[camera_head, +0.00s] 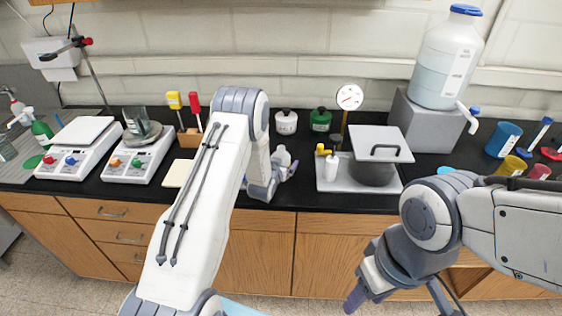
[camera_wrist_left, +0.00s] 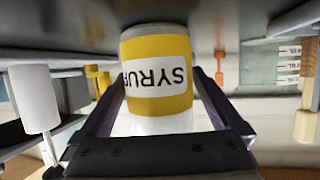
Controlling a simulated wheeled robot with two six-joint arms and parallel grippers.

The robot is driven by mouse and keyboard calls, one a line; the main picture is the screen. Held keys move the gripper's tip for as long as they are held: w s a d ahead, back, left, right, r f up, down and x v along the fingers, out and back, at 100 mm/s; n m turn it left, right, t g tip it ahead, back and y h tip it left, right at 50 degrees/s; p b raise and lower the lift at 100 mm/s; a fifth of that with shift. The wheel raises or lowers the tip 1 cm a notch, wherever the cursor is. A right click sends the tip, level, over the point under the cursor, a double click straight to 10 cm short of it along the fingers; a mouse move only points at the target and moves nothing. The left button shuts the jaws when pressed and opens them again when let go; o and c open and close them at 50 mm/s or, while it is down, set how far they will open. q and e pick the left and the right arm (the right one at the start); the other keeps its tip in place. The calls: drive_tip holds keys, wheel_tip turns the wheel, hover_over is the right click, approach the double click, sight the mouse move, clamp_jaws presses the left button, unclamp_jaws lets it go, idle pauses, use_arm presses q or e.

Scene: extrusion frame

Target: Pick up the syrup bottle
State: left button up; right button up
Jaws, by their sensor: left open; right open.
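The syrup bottle (camera_wrist_left: 158,85) stands out in the left wrist view, with a yellow band and a white label whose word SYRUP reads upside down. It is between the two fingers of my left gripper, which is open; a firm grip is not visible. In the head view a pale bottle (camera_head: 282,156) shows at my left gripper (camera_head: 274,180), near the counter's front edge; its label is not visible there. My right gripper (camera_head: 398,296) is open and empty, low in front of the cabinets.
A tray (camera_head: 328,180) with a lidded pot (camera_head: 372,170) is right of the left gripper. Two jars (camera_head: 286,121) (camera_head: 320,119) stand behind. Two white hotplates or scales (camera_head: 78,146) (camera_head: 138,160) are at left. A large water jug (camera_head: 448,60) is back right, and coloured cups (camera_head: 503,140) at far right.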

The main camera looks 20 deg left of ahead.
use_arm(q)
drive_tip(key=shift+w+f, duration=0.25)
drive_tip(key=shift+w, duration=0.25)
drive_tip(key=c, duration=1.4)
drive_tip(key=shift+r, duration=0.1)
